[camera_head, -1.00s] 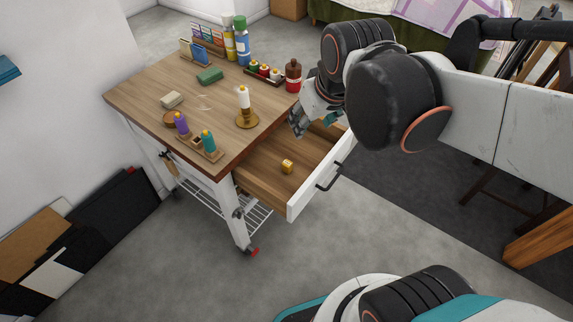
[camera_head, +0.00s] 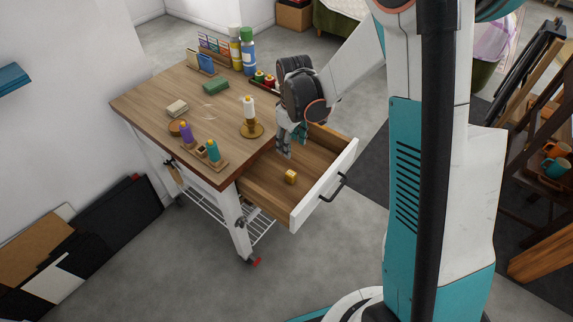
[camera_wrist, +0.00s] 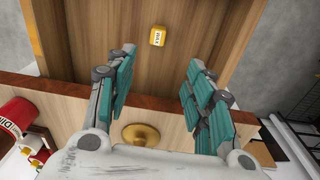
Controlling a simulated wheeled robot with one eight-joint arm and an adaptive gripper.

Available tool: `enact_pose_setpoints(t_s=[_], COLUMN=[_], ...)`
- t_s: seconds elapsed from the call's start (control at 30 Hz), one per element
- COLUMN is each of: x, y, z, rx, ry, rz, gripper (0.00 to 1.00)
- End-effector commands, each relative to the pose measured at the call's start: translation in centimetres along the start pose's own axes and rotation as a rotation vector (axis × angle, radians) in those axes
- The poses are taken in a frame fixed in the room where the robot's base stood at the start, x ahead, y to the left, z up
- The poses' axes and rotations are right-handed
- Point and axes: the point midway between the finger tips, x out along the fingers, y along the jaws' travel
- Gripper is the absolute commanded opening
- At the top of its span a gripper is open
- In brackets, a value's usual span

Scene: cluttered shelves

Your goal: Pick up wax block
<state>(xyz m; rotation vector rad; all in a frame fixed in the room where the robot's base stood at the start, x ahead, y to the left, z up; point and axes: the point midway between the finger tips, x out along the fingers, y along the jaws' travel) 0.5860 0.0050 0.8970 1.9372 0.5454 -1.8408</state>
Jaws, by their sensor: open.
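The wax block appears to be a small yellow block (camera_head: 290,177) lying in the open drawer (camera_head: 325,187) of the wooden cart. In the wrist view the yellow block (camera_wrist: 157,36) shows a white label with dark lettering, too small to read surely. It lies beyond my fingertips, roughly centred between them. My gripper (camera_head: 285,150) is over the inner part of the drawer, near the tabletop edge, apart from the block. In the wrist view my gripper (camera_wrist: 160,72) has its teal fingers spread with nothing between them.
A white candle (camera_head: 249,112) on a brass holder stands near the tabletop edge by my gripper. A green block (camera_head: 215,87) and beige block (camera_head: 177,107) lie on the tabletop. The drawer is otherwise empty.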

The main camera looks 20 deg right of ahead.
Motion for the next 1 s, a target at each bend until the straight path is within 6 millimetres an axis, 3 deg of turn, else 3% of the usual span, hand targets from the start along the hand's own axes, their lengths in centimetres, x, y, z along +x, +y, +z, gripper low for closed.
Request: enact_pose_setpoints(t_s=[0.1, 0.37, 0.7, 1.0], x=[2.4, 5.0, 11.1, 12.9], y=[0.2, 0.3, 0.2, 0.2], z=[-0.5, -0.5, -0.3, -0.2], rx=[-0.031, -0.054, -0.053, -0.052], ry=[-0.026, -0.044, -0.043, -0.043], rz=[-0.017, -0.030, -0.029, -0.029], gripper=[0.48, 0.48, 0.48, 0.48])
